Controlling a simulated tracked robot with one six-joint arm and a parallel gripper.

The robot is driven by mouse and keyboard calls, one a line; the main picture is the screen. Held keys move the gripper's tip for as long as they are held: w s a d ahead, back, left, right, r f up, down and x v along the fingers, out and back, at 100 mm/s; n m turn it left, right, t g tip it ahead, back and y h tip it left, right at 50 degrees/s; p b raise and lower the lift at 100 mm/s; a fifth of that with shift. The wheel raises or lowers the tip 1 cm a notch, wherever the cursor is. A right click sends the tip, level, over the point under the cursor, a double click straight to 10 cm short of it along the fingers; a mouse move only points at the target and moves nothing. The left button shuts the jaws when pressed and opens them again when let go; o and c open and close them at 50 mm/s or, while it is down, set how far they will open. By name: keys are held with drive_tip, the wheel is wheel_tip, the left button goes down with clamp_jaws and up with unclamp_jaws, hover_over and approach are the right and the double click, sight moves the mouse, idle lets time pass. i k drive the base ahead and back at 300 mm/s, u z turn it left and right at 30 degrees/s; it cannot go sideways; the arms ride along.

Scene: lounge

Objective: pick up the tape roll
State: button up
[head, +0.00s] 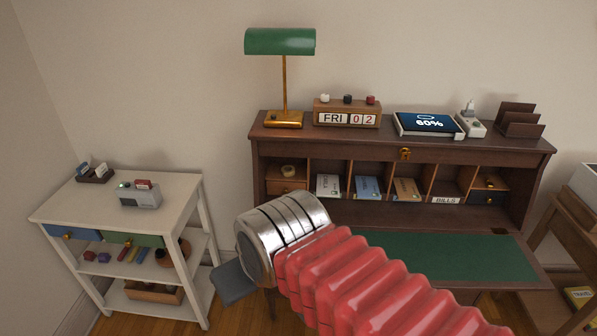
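The silver end of my arm (285,228), behind a red ribbed sleeve, is in front of the desk, below and apart from the roll. It points left. No fingers can be made out, so I cannot tell whether my gripper is open or shut. Nothing is seen held.
The desk's other cubbies hold cards and small boxes. A green lamp (281,42), a calendar block (347,113) and a tablet (428,123) stand on top. A white shelf cart (90,205) is at left. A grey-blue slab (234,284) shows beside my arm.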

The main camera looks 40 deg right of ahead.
sight(287, 170)
drive_tip(key=u, duration=0.05)
drive_tip(key=i, duration=1)
drive_tip(key=z, duration=0.05)
